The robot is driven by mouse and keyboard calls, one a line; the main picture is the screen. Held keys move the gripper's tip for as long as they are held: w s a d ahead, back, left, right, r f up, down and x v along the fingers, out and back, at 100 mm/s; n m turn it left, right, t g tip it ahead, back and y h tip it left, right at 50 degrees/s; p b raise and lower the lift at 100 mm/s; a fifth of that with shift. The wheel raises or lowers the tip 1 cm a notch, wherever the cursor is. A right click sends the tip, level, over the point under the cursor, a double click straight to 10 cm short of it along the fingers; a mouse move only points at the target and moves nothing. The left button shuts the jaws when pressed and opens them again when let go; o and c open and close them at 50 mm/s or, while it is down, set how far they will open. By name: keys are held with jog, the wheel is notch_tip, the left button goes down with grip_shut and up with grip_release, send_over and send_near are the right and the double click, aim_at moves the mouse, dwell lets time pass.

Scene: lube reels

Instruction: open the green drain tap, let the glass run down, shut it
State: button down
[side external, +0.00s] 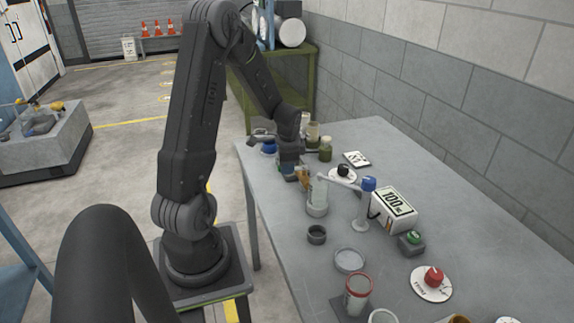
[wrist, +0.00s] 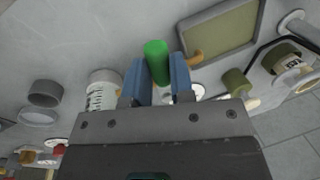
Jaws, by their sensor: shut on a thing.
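The green drain tap (wrist: 157,62) has a rounded green handle that shows in the wrist view between my blue fingers. My gripper (wrist: 160,84) is shut on it. In the side external view my gripper (side external: 296,174) is down at the table's far left part, and hides the tap there. The glass (side external: 318,192), a clear pale cylinder in a grey base, stands upright just right of my gripper. A cylinder with dark scale marks (wrist: 102,92) shows left of my fingers in the wrist view. The liquid level cannot be made out.
A stand with a blue cap (side external: 368,185) and a white box (side external: 395,206) stand right of the glass. A dark ring (side external: 317,235), a shallow dish (side external: 349,260) and a red knob (side external: 433,276) lie nearer. An olive bottle (side external: 325,152) stands behind.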

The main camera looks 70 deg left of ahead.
jog(key=shift+d+n, duration=0.55)
jog(key=shift+n, duration=0.65)
jog(key=c, duration=1)
grip_release()
jog(key=shift+r, duration=0.1)
notch_tip(320, 180, up, 13)
jog(key=d, duration=0.2)
jog(key=shift+d+r, duration=0.2)
jog(key=shift+d, duration=0.2)
